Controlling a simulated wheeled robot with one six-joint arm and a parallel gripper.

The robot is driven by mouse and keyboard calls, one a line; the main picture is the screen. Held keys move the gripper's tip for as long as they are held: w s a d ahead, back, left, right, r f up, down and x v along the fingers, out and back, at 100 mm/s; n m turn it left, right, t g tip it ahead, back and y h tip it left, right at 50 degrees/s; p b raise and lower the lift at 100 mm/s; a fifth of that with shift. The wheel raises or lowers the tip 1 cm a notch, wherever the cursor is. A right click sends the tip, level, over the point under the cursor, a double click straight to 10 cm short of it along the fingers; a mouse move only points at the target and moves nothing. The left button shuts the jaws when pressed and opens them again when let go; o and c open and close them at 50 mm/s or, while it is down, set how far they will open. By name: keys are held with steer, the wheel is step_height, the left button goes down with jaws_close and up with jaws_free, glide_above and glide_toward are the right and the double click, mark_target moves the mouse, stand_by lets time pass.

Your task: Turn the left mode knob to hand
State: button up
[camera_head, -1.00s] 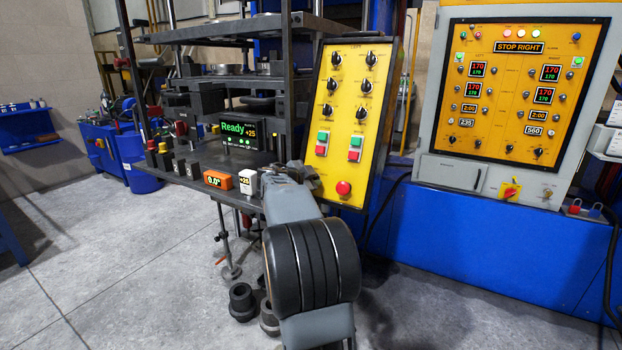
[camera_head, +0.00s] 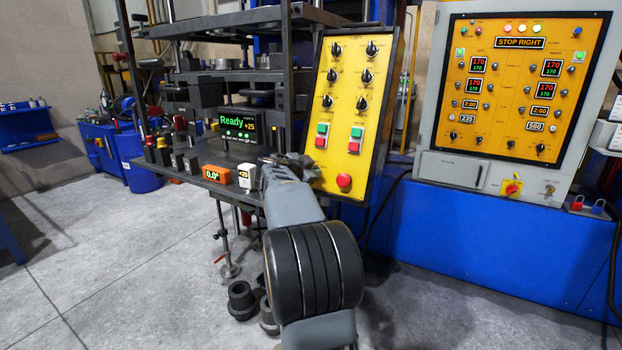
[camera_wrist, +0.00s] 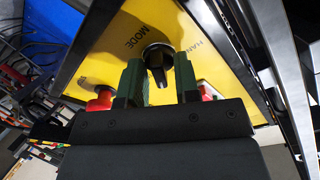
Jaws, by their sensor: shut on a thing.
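The black mode knob (camera_wrist: 157,58) sits on a yellow panel (camera_wrist: 115,47) in the wrist view, beside the printed words MODE and, to its right, HAN, partly cut off. My gripper (camera_wrist: 160,80) has its two green fingers on either side of the knob, shut on it. In the head view my gripper (camera_head: 305,166) is at the lower left of the tilted yellow control panel (camera_head: 350,125). The held knob cannot be made out there, as my gripper covers that corner.
A red mushroom button (camera_head: 344,181) is just right of my gripper. Green and red push buttons (camera_head: 321,136) and several black knobs are above.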

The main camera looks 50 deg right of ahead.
steer(key=n+b, duration=0.3)
steer(key=n, duration=0.1)
steer(key=shift+f+t, duration=0.15)
steer(key=shift+t, duration=0.15)
steer(key=n+b, duration=0.1)
steer(key=n, duration=0.2)
steer(key=shift+n+b, duration=0.4)
steer(key=n, duration=0.4)
steer(key=shift+w+r+n+t, duration=0.1)
steer(key=shift+r+n+t, duration=0.15)
steer(key=shift+n+t, duration=0.05)
steer(key=shift+n, duration=2)
steer(key=shift+t+y, duration=0.3)
steer(key=shift+y, duration=0.1)
steer(key=o, duration=0.6)
steer(key=shift+a, duration=0.1)
steer(key=v, duration=1.3)
steer(key=shift+a+p, duration=0.35)
steer(key=shift+a, duration=0.05)
